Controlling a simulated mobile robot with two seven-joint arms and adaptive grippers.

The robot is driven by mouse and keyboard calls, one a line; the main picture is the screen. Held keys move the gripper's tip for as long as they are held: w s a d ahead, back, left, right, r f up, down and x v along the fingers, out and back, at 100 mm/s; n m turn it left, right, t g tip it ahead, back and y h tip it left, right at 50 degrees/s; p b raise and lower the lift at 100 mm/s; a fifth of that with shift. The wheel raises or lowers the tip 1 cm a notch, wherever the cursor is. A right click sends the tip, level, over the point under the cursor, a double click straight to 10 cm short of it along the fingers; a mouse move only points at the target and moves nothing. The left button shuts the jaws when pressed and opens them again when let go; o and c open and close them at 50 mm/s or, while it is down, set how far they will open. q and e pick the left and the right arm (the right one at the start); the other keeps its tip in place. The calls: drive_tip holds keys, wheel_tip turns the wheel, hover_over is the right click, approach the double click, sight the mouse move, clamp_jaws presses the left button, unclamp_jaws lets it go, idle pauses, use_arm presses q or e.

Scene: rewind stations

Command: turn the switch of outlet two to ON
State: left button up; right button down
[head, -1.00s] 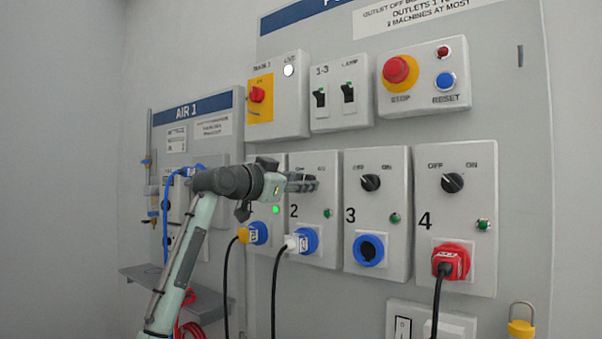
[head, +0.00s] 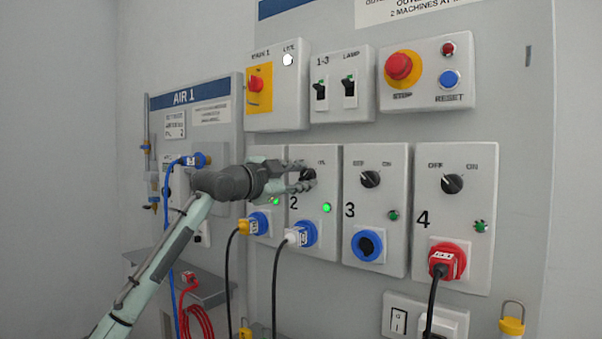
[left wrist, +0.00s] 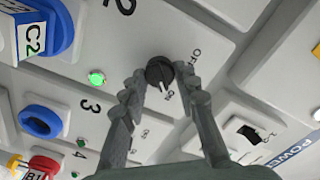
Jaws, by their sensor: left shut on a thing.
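Outlet two is a light grey box (head: 300,225) marked 2. Its black round switch (head: 308,174) is partly hidden by my left gripper (head: 303,181) in the head view. In the left wrist view the switch (left wrist: 158,72) sits between the two fingertips of the left gripper (left wrist: 160,80), which is shut on it. The switch's white pointer line is turned away from the OFF label, towards the ON side. The outlet's green lamp (head: 326,208) is brightly lit, and it also glows in the left wrist view (left wrist: 97,78). My right gripper is not in view.
Outlet three (head: 372,235) and outlet four (head: 455,225) stand to the right. A blue plug (head: 302,234) with a black cable is in outlet two. Above are lamp switches (head: 343,90) and a red stop button (head: 399,66). The air panel (head: 188,97) is left.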

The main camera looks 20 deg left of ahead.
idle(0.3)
use_arm(q)
drive_tip(key=o, duration=1.2)
drive_tip(key=shift+c, duration=0.2)
drive_tip(key=shift+s, duration=0.1)
drive_tip(key=v, duration=1.2)
